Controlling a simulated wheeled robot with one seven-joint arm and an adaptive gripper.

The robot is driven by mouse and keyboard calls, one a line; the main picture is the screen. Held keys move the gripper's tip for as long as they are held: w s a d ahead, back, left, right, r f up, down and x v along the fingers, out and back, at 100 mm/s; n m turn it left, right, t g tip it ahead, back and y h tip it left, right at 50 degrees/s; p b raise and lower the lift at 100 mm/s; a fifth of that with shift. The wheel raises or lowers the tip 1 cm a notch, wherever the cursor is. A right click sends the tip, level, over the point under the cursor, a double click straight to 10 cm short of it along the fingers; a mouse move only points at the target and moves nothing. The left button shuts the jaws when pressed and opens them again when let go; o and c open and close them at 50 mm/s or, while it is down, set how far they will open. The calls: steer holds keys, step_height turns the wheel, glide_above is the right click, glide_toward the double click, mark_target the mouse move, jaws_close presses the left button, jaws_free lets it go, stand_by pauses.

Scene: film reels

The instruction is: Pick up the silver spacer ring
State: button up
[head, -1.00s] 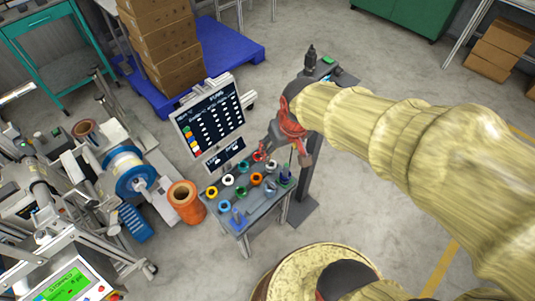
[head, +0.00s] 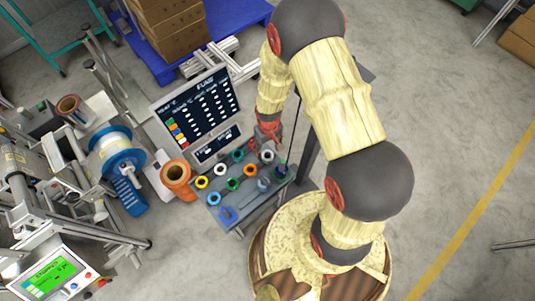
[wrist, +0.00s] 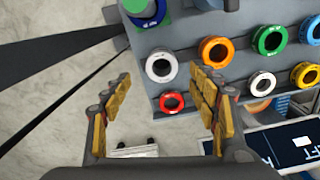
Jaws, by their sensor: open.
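A pale grey-white ring (wrist: 161,65), which looks like the silver spacer ring, lies on the grey table in the wrist view. In the head view it is at the table's right side (head: 267,156). A second pale ring (wrist: 262,83) lies farther right in the wrist view, and the two are close in colour. My gripper (wrist: 163,82) is open and empty above the table edge. The first pale ring shows just beyond the gap between its fingers, apart from them. A red ring (wrist: 171,101) shows inside that gap. The right finger hides part of the table.
Orange (wrist: 214,50), green (wrist: 270,38) and blue rings stand close by on the grey table (head: 243,211). A dark post with a blue-green base (wrist: 145,10) is near the pale ring. A display board (head: 197,112) stands behind the table.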

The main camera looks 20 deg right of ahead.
mark_target(267, 154)
step_height(267, 154, down, 6)
steer(key=b, duration=0.3)
steer(key=shift+a+f, duration=0.1)
steer(key=shift+a, duration=0.05)
steer(key=shift+c, duration=1.2)
steer(key=c, duration=1.1)
